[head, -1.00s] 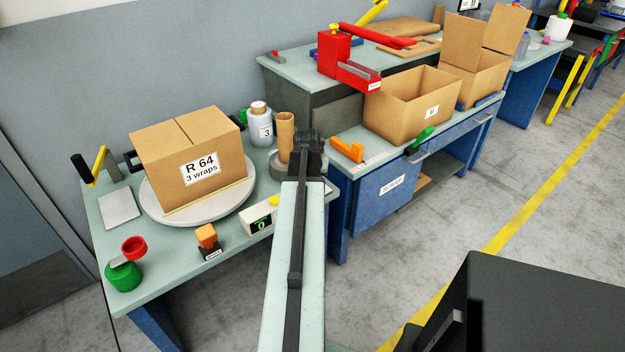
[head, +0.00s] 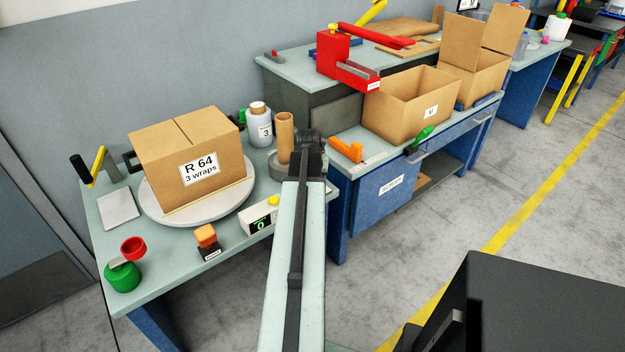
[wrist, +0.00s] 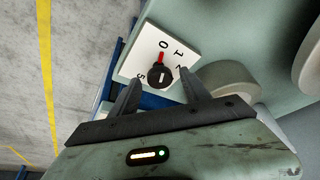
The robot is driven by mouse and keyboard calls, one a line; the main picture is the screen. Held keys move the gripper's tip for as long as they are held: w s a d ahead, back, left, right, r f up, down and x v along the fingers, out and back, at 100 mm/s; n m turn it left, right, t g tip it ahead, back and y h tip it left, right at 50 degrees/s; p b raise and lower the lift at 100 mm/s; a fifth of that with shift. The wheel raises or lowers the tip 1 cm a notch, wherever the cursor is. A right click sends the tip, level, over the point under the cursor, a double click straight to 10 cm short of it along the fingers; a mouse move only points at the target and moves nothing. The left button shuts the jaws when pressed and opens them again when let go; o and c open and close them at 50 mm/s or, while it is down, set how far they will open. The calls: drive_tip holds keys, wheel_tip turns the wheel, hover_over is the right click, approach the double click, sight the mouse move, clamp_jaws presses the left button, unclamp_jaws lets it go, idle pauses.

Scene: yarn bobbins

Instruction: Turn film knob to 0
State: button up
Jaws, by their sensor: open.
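The film knob (wrist: 160,76) is a round black dial on a white plate (wrist: 135,65) with printed marks, shown in the wrist view. Its red pointer points up in the picture, toward the 0 mark (wrist: 163,44). The marks 1 and 2 are to the right of the 0. My gripper (wrist: 160,84) is open, with one finger to each side of the knob in the picture. I cannot tell whether the fingers touch it. In the head view my gripper (head: 308,142) is at the right end of the bench, and the knob is hidden there.
A carton marked R 64, 3 wraps (head: 170,165) sits on a round turntable (head: 175,217). A cardboard tube (head: 285,138) and a bottle (head: 259,130) stand left of my gripper. An orange tool (head: 346,149) lies to its right.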

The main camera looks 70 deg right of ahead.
drive_tip(key=p+v, duration=0.7)
drive_tip(key=shift+r, duration=0.35)
drive_tip(key=shift+a, duration=0.15)
